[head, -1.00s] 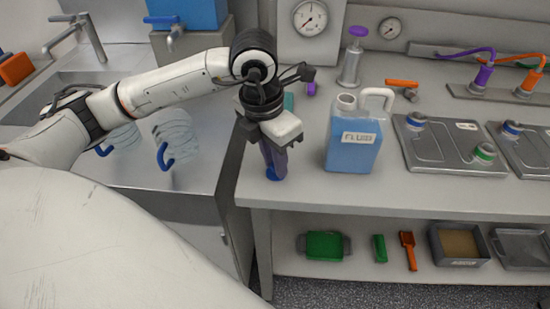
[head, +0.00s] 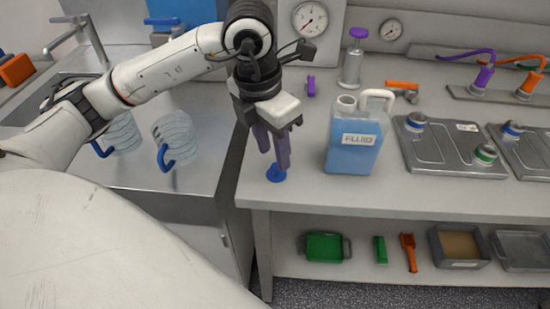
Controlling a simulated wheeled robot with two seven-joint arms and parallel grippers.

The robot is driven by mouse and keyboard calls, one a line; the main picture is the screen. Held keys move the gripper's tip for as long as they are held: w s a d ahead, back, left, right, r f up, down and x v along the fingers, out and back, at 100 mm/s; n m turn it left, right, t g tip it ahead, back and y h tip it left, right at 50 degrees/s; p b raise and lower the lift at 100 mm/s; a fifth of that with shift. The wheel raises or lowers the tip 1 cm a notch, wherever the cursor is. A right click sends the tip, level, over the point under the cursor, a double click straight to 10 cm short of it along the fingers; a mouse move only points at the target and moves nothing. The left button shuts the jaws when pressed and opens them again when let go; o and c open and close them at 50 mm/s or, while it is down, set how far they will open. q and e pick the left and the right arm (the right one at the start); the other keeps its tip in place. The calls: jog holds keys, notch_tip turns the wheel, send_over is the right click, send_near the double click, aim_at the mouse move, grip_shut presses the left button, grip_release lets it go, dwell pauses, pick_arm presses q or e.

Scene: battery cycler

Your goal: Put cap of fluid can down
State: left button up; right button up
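The blue cap (head: 276,173) lies on the counter near its front left corner. My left gripper (head: 273,160) points down just above the cap. Its two purple-grey fingers are spread, with a gap between them, and hold nothing that I can see. The fluid can (head: 352,142) stands upright on the counter to the right of the gripper. It is blue with a white top and handle, and its neck is uncapped. My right gripper is not in view.
A clear bottle with a purple top (head: 353,60) stands behind the can. Metal plates with colored knobs (head: 445,145) lie to the right. A lower shelf holds trays (head: 324,247). The counter between cap and can is clear.

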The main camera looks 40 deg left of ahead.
pick_arm(q)
notch_tip(320, 180, up, 8)
jog(key=s, duration=0.1)
jog(key=shift+s, duration=0.15)
jog(key=shift+a+f, duration=0.1)
jog(key=shift+f, duration=0.05)
dwell(0.4)
